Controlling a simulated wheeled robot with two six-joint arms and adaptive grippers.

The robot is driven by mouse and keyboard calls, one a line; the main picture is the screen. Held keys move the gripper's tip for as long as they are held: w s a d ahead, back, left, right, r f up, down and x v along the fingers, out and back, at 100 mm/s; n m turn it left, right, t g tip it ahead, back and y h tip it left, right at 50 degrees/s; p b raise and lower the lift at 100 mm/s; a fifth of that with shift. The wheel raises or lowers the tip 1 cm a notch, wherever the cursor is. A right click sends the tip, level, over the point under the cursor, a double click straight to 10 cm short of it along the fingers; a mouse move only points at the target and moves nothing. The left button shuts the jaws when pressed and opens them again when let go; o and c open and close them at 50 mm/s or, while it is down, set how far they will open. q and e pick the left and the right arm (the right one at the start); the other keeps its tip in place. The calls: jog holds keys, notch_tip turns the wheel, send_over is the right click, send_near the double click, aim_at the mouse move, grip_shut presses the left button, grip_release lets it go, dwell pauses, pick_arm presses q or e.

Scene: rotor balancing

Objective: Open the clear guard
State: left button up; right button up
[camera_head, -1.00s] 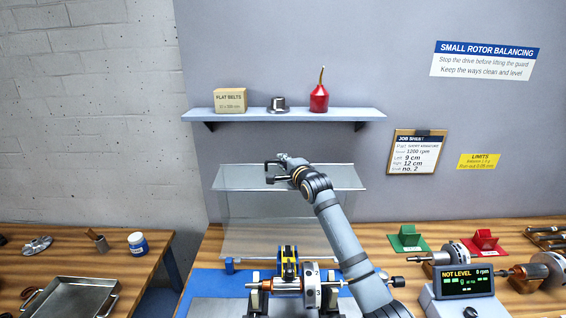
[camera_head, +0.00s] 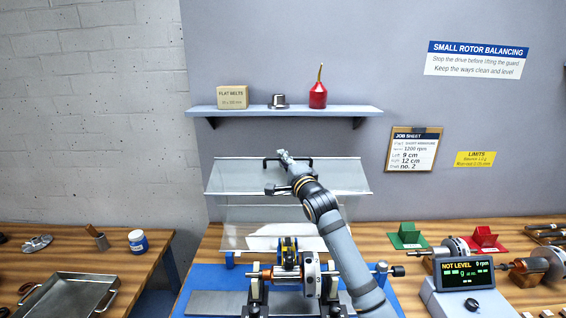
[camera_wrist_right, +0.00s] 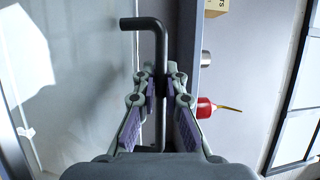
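The clear guard (camera_head: 345,178) stands behind the rotor in the head view, its top panel tilted and a see-through panel hanging below. A black bar handle (camera_head: 303,159) is on the top panel; it also shows in the right wrist view (camera_wrist_right: 161,40). My right gripper (camera_head: 283,156) is at this handle. In the wrist view its fingers (camera_wrist_right: 160,88) close in from both sides of the bar and appear shut on it. The rotor (camera_head: 310,272) lies across its supports below the guard. My left gripper is not in view.
A shelf (camera_head: 350,110) above the guard holds a box (camera_head: 232,97), a dark metal part (camera_head: 278,101) and a red oil can (camera_head: 318,96). The display (camera_head: 463,273) reads NOT LEVEL, 0 rpm. A metal tray (camera_head: 70,292) is on the left table.

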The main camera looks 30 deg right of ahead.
jog(key=o, duration=0.5)
jog(key=shift+s, duration=0.15)
jog(key=s, duration=0.4)
jog(key=s+f, duration=0.1)
jog(key=s, duration=0.3)
jog(key=s+f, duration=0.1)
jog(key=s, duration=0.2)
jog(key=shift+s+a, duration=0.35)
jog(key=shift+s, duration=0.05)
